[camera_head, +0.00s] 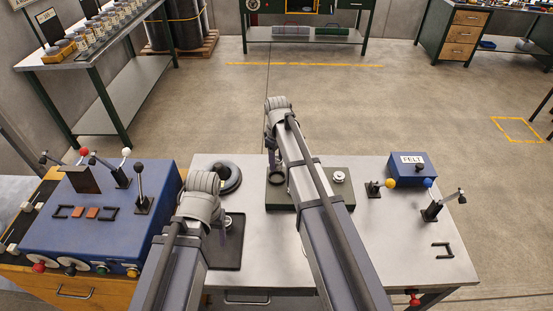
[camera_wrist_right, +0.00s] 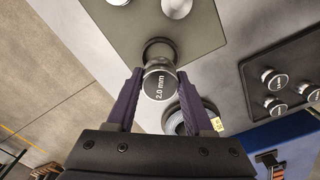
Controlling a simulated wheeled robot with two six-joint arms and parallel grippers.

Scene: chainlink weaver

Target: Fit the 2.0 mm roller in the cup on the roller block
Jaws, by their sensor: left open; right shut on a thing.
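The 2.0 mm roller (camera_wrist_right: 159,84) is a dark, round piece with its label facing the right wrist camera. My right gripper (camera_wrist_right: 159,92) is shut on it, with one purple finger on each side. A dark ring, seemingly the cup (camera_wrist_right: 160,45), shows just beyond it at the edge of the olive roller block (camera_wrist_right: 205,25). The roller overlaps the ring's near side; I cannot tell whether they touch. In the head view the roller block (camera_head: 283,197) lies below my right gripper (camera_head: 275,171). My left gripper (camera_head: 222,226) is open over the dark tray (camera_head: 228,256).
Several rollers stand on the dark tray in the right wrist view (camera_wrist_right: 255,75). A dark coil (camera_head: 229,178) lies behind my left gripper. A blue lever box (camera_head: 100,205) is at left and a FELT box (camera_head: 408,170) at right.

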